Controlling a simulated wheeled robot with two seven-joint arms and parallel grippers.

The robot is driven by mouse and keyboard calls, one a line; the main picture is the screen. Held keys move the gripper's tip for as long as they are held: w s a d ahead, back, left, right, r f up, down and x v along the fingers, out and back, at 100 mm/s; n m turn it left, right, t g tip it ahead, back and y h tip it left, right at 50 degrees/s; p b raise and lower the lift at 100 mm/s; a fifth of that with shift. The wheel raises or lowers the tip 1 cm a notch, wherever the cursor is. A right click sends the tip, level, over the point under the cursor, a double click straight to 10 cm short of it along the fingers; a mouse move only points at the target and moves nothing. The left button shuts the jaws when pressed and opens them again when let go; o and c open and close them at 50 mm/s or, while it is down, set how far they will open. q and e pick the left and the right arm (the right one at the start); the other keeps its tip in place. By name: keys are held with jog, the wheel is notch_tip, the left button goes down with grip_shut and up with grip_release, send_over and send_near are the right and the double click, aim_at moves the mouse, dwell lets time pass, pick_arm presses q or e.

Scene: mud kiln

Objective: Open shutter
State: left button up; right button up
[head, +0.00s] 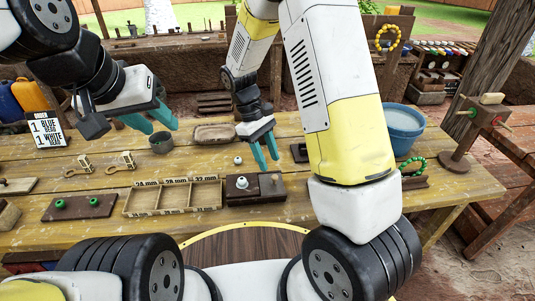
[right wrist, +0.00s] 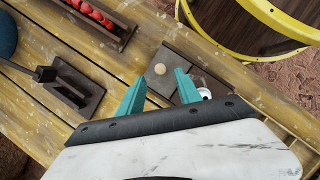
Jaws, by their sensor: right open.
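A low dark wooden box (head: 268,187) sits near the front of the work table. A white, ring-like piece (head: 242,183) is on its left part. In the right wrist view the box (right wrist: 181,58) has a pale round knob (right wrist: 160,69) on its lid, which looks like the shutter. The white ring (right wrist: 205,93) there is partly hidden by a finger. My right gripper (head: 267,159) is open and empty, pointing down over the box; its teal fingers (right wrist: 157,88) are apart, either side of the knob in the picture. My left gripper (head: 150,119) is open and empty above the table's left part.
A compartment tray (head: 172,211) lies left of the box. A board with green rings (head: 92,207) is further left. A small white piece (head: 238,160) and a shallow dish (head: 213,134) lie behind. A blue bucket (head: 403,125) and a peg stand (head: 458,160) are at the right.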

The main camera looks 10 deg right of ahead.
aim_at(275, 176)
jog(key=x, duration=0.5)
jog(key=shift+f, duration=0.15)
grip_shut()
dwell(1.3)
